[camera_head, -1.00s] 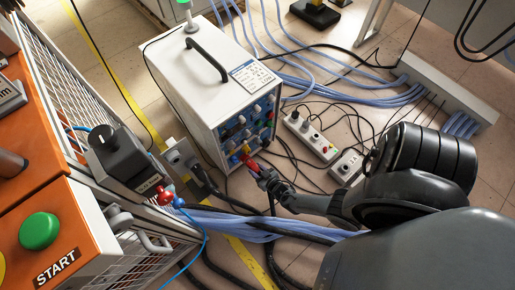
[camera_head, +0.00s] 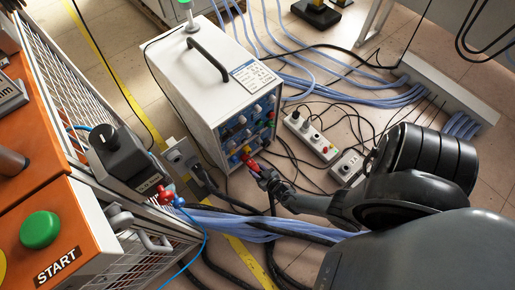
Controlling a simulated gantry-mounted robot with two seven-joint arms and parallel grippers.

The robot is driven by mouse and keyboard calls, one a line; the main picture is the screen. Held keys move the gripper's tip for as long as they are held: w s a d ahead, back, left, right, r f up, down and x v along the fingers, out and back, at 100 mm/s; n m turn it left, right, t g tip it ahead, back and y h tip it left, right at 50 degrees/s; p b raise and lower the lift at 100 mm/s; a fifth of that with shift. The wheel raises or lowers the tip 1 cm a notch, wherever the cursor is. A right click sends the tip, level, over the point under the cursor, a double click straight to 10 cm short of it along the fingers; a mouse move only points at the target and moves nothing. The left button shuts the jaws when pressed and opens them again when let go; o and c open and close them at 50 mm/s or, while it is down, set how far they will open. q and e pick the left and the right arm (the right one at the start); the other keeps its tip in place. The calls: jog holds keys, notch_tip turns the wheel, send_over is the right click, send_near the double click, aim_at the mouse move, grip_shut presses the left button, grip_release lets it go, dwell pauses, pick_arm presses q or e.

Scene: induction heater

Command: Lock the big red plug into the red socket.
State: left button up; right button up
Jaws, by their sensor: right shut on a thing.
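My right gripper (camera_head: 262,172) is at the lower front of the white heater unit (camera_head: 190,82). It is shut on a small red piece, the red plug (camera_head: 249,162), which is at the unit's front panel (camera_head: 247,133). A yellow part (camera_head: 246,150) shows just above the plug. The red socket is not clearly visible behind the plug and gripper, so I cannot tell how far the plug sits in it. My left gripper is not in view.
An orange console with a green START button (camera_head: 40,230) stands at the left over a wire cage. A dark box (camera_head: 117,155) with red and blue connectors (camera_head: 168,196) hangs there. Power strips (camera_head: 311,137), blue hoses (camera_head: 350,88) and black cables cover the floor.

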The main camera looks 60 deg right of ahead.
jog(key=shift+w+d, duration=0.25)
jog(key=shift+w, duration=0.35)
dwell(0.7)
grip_shut()
jog(key=shift+d+m+y, duration=0.1)
jog(key=shift+m+y, duration=0.3)
jog(key=shift+m, duration=0.2)
jog(key=shift+w, duration=0.1)
jog(key=shift+m+t+y, duration=0.3)
jog(key=shift+m+y, duration=0.1)
jog(key=shift+m, duration=0.2)
jog(key=shift+d+m+y, duration=0.1)
jog(key=shift+m+y, duration=0.2)
jog(key=shift+m, duration=0.2)
